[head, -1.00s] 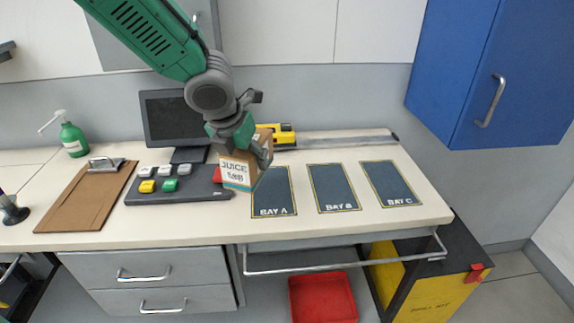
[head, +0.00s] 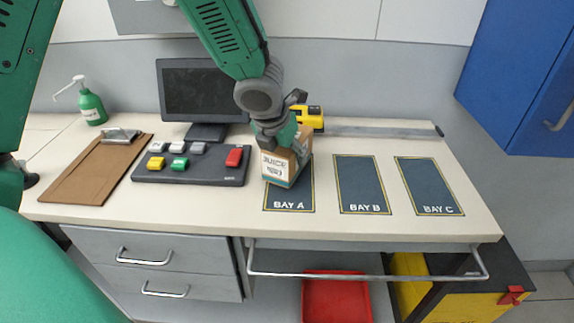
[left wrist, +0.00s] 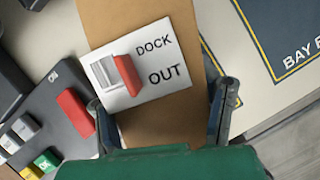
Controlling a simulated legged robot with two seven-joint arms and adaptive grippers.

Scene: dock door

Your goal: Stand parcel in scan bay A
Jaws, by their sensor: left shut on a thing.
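In the left wrist view the parcel (left wrist: 125,20) shows a white DOCK OUT label between the two fingers (left wrist: 160,118). My right gripper is not in view.
A button panel (head: 215,178) with a red button stands close left of bay A. Bay B (head: 361,183) and bay C (head: 427,184) are empty on the right. A yellow tool (head: 311,117) and a metal strip (head: 375,131) lie behind; a monitor (head: 203,90) stands back left.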

